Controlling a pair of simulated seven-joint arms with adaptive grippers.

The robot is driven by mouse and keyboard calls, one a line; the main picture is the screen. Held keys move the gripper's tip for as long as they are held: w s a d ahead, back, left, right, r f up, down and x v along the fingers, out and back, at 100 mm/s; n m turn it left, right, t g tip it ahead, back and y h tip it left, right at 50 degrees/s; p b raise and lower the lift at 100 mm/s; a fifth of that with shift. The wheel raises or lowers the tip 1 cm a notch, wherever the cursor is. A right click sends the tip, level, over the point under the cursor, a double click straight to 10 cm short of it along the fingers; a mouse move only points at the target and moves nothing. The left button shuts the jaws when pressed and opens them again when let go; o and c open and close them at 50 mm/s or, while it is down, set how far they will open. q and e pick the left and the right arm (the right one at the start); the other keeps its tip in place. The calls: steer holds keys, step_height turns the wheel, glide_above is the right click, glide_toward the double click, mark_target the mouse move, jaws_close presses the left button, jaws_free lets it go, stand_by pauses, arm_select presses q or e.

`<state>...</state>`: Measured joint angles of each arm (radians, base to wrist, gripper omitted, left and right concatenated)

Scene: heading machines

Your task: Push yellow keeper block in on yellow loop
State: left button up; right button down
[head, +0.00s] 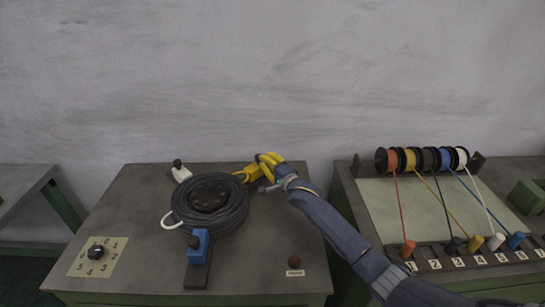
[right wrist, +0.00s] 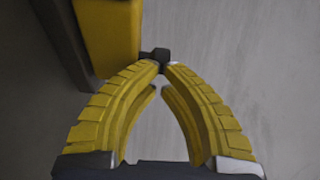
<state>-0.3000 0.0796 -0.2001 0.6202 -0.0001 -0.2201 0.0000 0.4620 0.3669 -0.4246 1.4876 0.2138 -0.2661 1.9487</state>
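The yellow keeper block (head: 247,173) stands at the upper right edge of the black coil (head: 233,211), on the left bench. It is partly hidden by my right gripper (head: 262,174), whose yellow fingers are beside it. In the right wrist view the fingertips (right wrist: 161,66) come close together at a small dark knob (right wrist: 150,54). Whether they grip this knob or only touch it, I cannot tell. A yellow face of the block (right wrist: 107,35) fills the upper left of that view, next to a dark bar. I cannot make out a yellow loop at the coil. My left gripper is not in view.
A blue block (head: 197,246) stands at the coil's front and a white block (head: 181,172) behind it. Coloured spools (head: 420,160) stand on the right bench, with threads running to numbered pegs.

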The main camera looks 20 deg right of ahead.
steer(key=shift+s+a, duration=0.35)
steer(key=shift+a, duration=0.25)
steer(key=shift+r, duration=0.1)
